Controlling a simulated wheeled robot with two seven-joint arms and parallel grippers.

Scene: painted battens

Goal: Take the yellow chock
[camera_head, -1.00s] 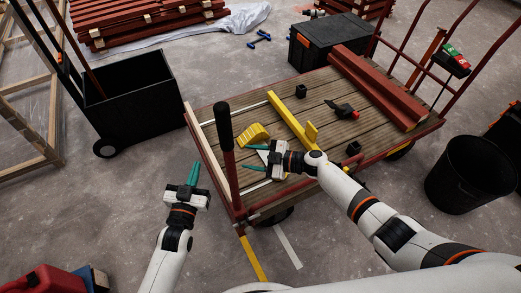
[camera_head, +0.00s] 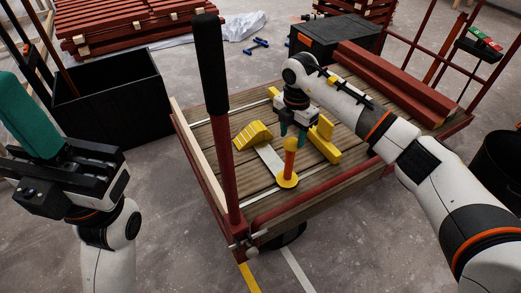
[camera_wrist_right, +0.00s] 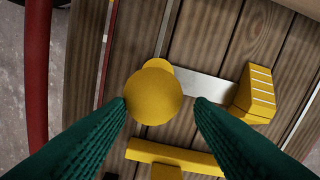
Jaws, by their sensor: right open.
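The yellow chock (camera_head: 254,135), a ribbed wedge, lies on the cart's plank deck (camera_head: 225,175), near its left side. In the right wrist view the chock (camera_wrist_right: 257,92) is at the right, outside the fingers. My right gripper (camera_head: 293,134) is open, pointing down to the right of the chock. An orange post with a yellow round knob (camera_head: 291,145) stands below it; in the wrist view the knob (camera_wrist_right: 153,97) appears between the green fingertips. My left gripper (camera_head: 30,115) is large at the left edge, away from the deck; its jaw opening is unclear.
A grey metal strip (camera_head: 268,158) lies between chock and post. A yellow bar (camera_head: 324,145) lies right of the post. The cart's upright black-gripped handle (camera_head: 209,65) rises left of the chock. Red battens (camera_head: 385,80) lie on the deck's right side. A black bin (camera_head: 110,100) stands left.

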